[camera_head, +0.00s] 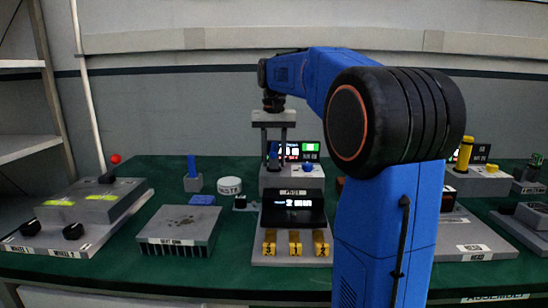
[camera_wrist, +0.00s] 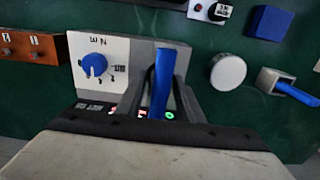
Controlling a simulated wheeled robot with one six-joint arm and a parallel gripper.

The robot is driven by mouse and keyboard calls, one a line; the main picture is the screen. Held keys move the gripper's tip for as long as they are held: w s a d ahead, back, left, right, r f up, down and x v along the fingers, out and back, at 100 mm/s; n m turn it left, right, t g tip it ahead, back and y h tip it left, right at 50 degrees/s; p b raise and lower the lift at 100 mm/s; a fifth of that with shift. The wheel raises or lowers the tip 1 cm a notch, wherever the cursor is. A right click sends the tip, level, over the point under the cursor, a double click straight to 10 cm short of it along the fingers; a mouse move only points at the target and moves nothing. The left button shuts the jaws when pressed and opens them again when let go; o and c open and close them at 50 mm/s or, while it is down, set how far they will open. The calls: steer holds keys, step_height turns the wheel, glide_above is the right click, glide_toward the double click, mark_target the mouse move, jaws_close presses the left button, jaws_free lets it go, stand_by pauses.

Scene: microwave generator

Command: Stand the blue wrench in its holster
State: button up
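My gripper (camera_head: 273,142) points down over the left part of a grey device. Its two fingers straddle an upright blue bar (camera_wrist: 163,85), with a narrow gap visible beside the bar, so the fingers look open around it. The bar's lower end is partly hidden. A small grey block with a socket, which looks like a holster (camera_head: 193,184), stands on the bench left of the device. A blue upright piece (camera_head: 191,165) sticks out of it. The holster (camera_wrist: 264,80) also shows at the right of the wrist view. I cannot tell for certain which blue piece is the wrench.
The grey device has a blue knob (camera_wrist: 94,64) and a lit display. A white round cap (camera_head: 229,185), a blue block (camera_head: 202,200) and a finned heat sink (camera_head: 180,224) lie to its left.

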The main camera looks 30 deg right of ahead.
steer(key=shift+o, duration=0.7)
step_height(320, 180, up, 17)
steer(key=shift+r, duration=0.15)
